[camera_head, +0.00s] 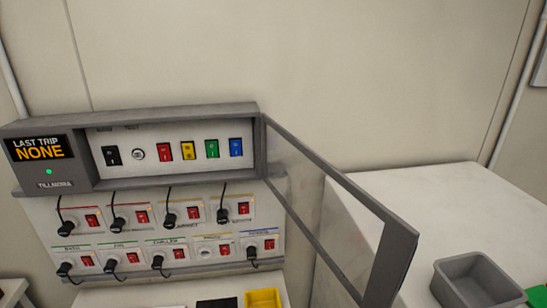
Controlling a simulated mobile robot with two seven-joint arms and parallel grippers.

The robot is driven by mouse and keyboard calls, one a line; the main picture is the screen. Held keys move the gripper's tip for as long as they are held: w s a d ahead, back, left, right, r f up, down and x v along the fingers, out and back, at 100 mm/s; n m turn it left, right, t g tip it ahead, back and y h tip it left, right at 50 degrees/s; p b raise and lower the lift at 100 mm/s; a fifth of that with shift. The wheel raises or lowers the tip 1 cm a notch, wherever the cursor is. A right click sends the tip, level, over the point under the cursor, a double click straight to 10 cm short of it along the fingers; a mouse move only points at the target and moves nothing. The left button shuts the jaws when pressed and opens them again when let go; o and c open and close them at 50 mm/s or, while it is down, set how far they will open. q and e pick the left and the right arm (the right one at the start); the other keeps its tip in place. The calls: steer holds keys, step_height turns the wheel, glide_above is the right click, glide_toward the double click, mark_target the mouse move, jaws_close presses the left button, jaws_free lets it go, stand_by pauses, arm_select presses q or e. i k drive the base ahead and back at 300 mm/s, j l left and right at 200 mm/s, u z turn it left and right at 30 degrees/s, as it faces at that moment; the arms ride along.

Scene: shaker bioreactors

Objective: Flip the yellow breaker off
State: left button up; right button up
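The yellow breaker (187,151) is a small rocker switch in the recessed grey breaker panel (90,124). It sits between a red breaker (164,152) on its left and a green breaker (212,149) on its right. A blue breaker (236,147) is at the right end and a black switch (111,155) at the left. The rocker's position is too small to tell. The clear, grey-framed panel door (345,190) stands swung open to the right. Neither of my grippers is in view.
Below the panel are two rows of sockets with red switches (92,221) and black plugs with cables. The display (40,148) reads "LAST TRIP NONE" above a green light. A grey bin (478,278) stands on the white counter (430,190) at right. A yellow tray (263,299) is at the bottom.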

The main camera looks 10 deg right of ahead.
mark_target(187, 148)
steer(key=i+l+u, duration=0.2)
steer(key=l+u, duration=0.15)
steer(key=l, duration=0.25)
steer(key=i+l+u, duration=0.15)
steer(key=l+u, duration=0.25)
steer(key=l, duration=0.25)
steer(key=l+u, duration=0.35)
steer(key=l, duration=0.35)
